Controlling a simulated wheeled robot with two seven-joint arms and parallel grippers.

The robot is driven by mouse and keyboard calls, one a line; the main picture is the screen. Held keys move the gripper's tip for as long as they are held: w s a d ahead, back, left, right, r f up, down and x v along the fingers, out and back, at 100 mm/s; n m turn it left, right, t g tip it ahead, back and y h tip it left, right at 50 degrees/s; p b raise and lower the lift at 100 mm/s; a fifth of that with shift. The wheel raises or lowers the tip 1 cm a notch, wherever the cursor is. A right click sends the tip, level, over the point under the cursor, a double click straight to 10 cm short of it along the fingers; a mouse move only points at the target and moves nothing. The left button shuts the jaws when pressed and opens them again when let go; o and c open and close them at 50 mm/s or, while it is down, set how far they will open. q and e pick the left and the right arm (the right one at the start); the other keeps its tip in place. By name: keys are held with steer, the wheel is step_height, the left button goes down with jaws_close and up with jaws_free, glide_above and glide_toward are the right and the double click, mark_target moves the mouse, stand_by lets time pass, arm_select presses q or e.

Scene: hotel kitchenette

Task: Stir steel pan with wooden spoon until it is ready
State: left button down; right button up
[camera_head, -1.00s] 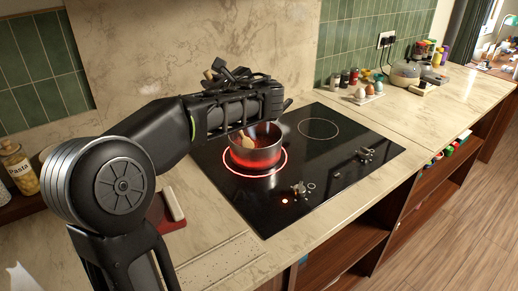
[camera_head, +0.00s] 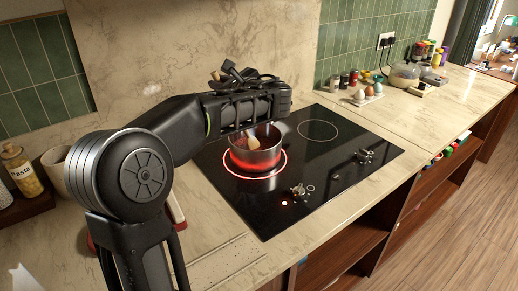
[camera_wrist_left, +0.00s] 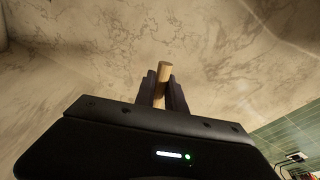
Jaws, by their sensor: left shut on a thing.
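The steel pan (camera_head: 256,158) stands on the glowing red ring of the black cooktop, in the middle of the head view. Its metal side reflects the red glow. The wooden spoon (camera_head: 252,141) dips into the pan, with its lower end showing inside the rim. My left gripper (camera_wrist_left: 161,90) is shut on the spoon's handle (camera_wrist_left: 165,69), whose pale round end sticks out between the fingers in the left wrist view. In the head view my left arm hides the fingers and the upper handle. The pan's contents are mostly hidden. My right gripper is not in view.
The cooktop (camera_head: 340,177) has a second, unlit ring (camera_head: 318,130) and knobs at its front right. Egg cups (camera_head: 361,97), jars and a glass pot (camera_head: 403,75) stand along the back right. A pasta jar (camera_head: 20,168) stands at far left. The right counter is largely clear.

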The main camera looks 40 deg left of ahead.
arm_select(q)
steer(key=shift+s+d, duration=0.15)
steer(key=shift+d, duration=0.2)
step_height(320, 180, up, 9)
steer(key=s+a+p, duration=0.2)
steer(key=p, duration=0.4)
steer(key=shift+s+a+f, duration=0.15)
steer(key=shift+s+a, duration=0.1)
steer(key=shift+a, duration=0.1)
step_height(320, 180, up, 5)
steer(key=p, duration=0.4)
stand_by(0.7)
